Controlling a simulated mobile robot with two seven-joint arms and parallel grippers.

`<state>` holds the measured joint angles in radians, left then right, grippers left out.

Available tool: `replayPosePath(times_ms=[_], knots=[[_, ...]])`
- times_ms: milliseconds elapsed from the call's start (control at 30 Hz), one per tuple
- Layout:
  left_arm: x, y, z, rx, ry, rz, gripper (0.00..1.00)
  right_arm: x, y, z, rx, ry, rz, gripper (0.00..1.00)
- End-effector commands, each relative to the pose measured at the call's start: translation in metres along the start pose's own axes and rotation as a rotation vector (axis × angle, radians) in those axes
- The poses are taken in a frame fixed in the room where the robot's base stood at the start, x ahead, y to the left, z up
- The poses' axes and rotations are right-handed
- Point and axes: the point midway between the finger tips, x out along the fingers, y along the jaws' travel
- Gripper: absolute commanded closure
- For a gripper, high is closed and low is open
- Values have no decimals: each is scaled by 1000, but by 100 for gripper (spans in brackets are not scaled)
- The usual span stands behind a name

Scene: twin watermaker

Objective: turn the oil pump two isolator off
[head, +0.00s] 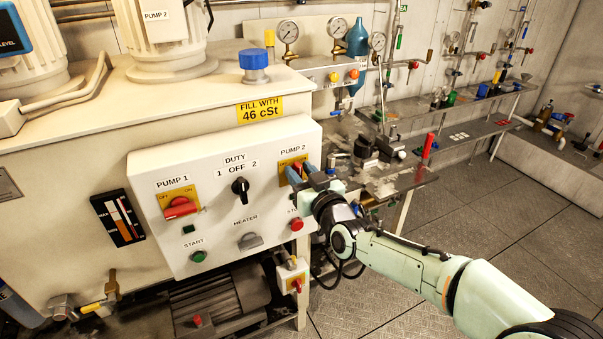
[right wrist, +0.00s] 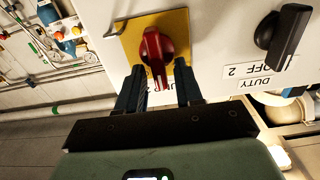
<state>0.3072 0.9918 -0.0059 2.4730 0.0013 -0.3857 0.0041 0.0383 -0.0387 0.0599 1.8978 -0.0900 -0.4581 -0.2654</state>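The pump 2 isolator is a red rotary handle (head: 298,166) on a yellow plate (head: 284,165) at the upper right of the white control panel. In the right wrist view the red handle (right wrist: 153,52) stands roughly upright on its yellow plate (right wrist: 181,32). My right gripper (head: 302,174) is at this isolator. In the right wrist view its two dark fingers (right wrist: 160,82) are apart, one on each side of the handle's near end, with gaps visible. My left gripper is not in view.
The panel (head: 220,228) also carries the pump 1 isolator (head: 180,207), the black duty switch (head: 240,187), a grey heater switch (head: 250,241) and push buttons. A small red-handled switch box (head: 292,275) hangs below. A cluttered bench (head: 400,180) stands to the right; the floor there is open.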

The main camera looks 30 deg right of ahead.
Motion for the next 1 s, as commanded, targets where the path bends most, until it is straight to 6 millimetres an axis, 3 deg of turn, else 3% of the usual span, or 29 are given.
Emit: replayPosePath(times_ms=[33,100,567,1000], knots=[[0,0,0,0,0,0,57,0,0,0,0,0,0,82],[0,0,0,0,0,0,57,0,0,0,0,0,0,100],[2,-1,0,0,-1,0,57,0,-1,0,-67,0,0,100],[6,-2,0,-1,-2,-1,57,0,-8,2,-422,0,0,100]])
